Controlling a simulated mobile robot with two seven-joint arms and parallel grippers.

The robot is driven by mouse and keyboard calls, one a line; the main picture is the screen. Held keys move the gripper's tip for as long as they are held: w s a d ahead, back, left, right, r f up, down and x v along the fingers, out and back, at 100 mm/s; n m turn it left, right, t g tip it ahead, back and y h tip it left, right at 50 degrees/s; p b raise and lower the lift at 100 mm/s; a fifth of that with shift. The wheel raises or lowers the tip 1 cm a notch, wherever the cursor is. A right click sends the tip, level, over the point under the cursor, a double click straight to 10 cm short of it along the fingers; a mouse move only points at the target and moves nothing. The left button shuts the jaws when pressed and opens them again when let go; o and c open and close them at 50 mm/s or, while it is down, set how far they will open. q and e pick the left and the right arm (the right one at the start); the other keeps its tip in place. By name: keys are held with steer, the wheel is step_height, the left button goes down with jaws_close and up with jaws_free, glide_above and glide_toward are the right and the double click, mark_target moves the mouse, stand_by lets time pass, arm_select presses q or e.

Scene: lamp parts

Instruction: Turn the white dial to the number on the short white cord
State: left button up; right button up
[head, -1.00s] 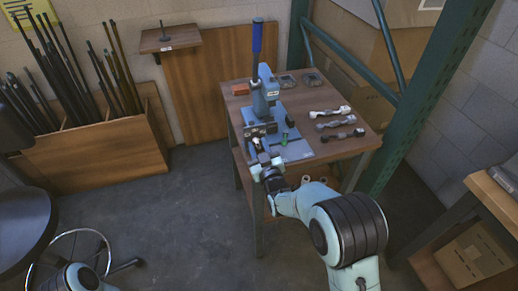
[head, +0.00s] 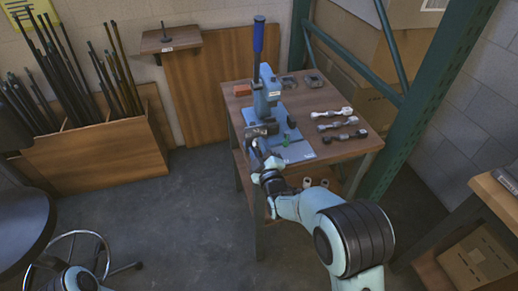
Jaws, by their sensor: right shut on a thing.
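The blue press (head: 266,90) stands on the wooden table, with a dark block (head: 262,129) low on its front. My right gripper (head: 257,150) is at the front left edge of the press's base, shut. It seems to be closed on the white dial, which the fingers hide almost wholly; its number cannot be read. The white cord (head: 331,113) lies coiled on the right of the table, and the number on it is too small to read. My left gripper is out of view.
A grey cord (head: 338,125) and a black cord (head: 343,136) lie in front of the white one. A small green part (head: 285,140) is on the press base. A red block (head: 242,90) and grey trays (head: 289,82) sit farther back. A green rack post (head: 425,90) stands close right.

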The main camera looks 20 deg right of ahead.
stand_by(0.4)
steer(key=o, duration=0.7)
steer(key=shift+s, duration=0.1)
steer(key=s, duration=1.3)
steer(key=shift+s+d, duration=0.15)
steer(key=shift+d, duration=0.05)
